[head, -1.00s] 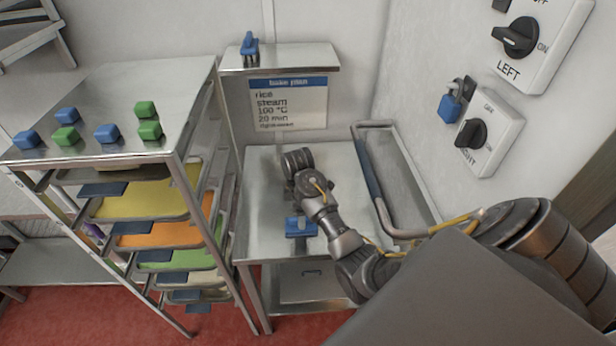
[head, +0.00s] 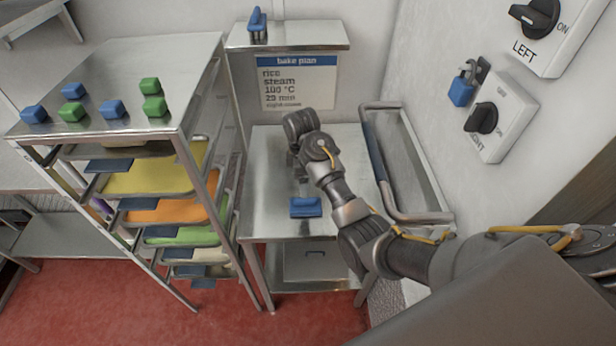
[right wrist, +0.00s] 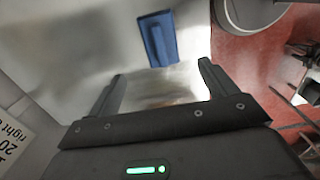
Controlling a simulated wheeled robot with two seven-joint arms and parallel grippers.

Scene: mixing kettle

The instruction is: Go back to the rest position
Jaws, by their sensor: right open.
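My right arm comes in from the right in the head view and reaches over the steel side table (head: 268,175). Its gripper fingers are mostly hidden behind the wrist in that view. In the right wrist view my right gripper (right wrist: 160,80) is open, with nothing between its two fingers. A blue block-like object (head: 305,207) lies on the table just below the forearm; a blue piece (right wrist: 157,38) also shows beyond the fingers in the right wrist view. My left gripper is not in view.
A tray rack (head: 175,130) with coloured trays stands at left, blue and green blocks on top. The LEFT switch (head: 535,18), another switch (head: 482,118) and a blue padlock (head: 461,91) are on the right wall.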

